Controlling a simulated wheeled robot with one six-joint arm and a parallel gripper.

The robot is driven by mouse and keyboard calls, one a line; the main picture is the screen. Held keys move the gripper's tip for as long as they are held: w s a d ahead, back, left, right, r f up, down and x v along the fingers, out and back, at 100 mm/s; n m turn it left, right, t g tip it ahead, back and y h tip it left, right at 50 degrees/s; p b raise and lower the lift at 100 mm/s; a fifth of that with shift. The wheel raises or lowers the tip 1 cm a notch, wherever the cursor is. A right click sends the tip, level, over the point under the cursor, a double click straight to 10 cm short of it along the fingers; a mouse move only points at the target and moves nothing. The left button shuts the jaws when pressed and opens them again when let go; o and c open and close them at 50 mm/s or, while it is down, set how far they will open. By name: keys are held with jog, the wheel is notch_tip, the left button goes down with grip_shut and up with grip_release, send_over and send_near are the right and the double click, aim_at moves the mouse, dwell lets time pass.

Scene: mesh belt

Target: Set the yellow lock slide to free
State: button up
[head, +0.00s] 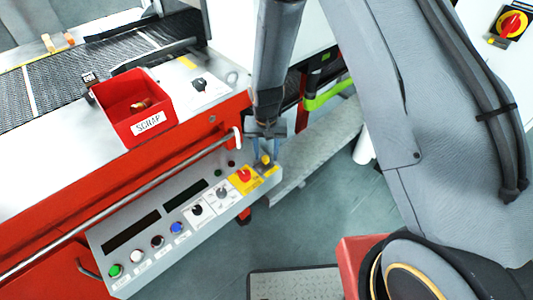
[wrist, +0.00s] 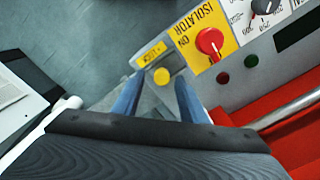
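The yellow lock slide shows as a round yellow knob (wrist: 161,76) on a grey plate at the end of the control panel. A yellow label beside it seems to read LOCK, upside down. In the head view the knob (head: 266,160) is at the panel's right end, partly behind the fingers. My gripper (wrist: 158,83) is open, its two blue fingers apart. The knob appears between the fingertips in the wrist view; I cannot tell whether they touch it or stand above it. In the head view my gripper (head: 266,148) points down over this end.
The red isolator knob (wrist: 209,41) on its yellow plate sits close beside the lock. The panel (head: 130,262) carries several buttons and selectors. A steel rail (head: 120,210) runs along the red machine frame. A red scrap bin (head: 125,120) stands behind, near the mesh belt (head: 60,80).

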aim_at(268, 157)
notch_tip(268, 157, up, 7)
jog(key=shift+f+b, duration=0.1)
jog(key=shift+b, duration=0.75)
jog(key=shift+r, duration=0.25)
jog(key=s+d+r+n+t, duration=0.1)
jog(key=s+d+r, duration=1.4)
jog(key=d, duration=0.1)
jog(key=shift+s, duration=0.3)
dwell(0.8)
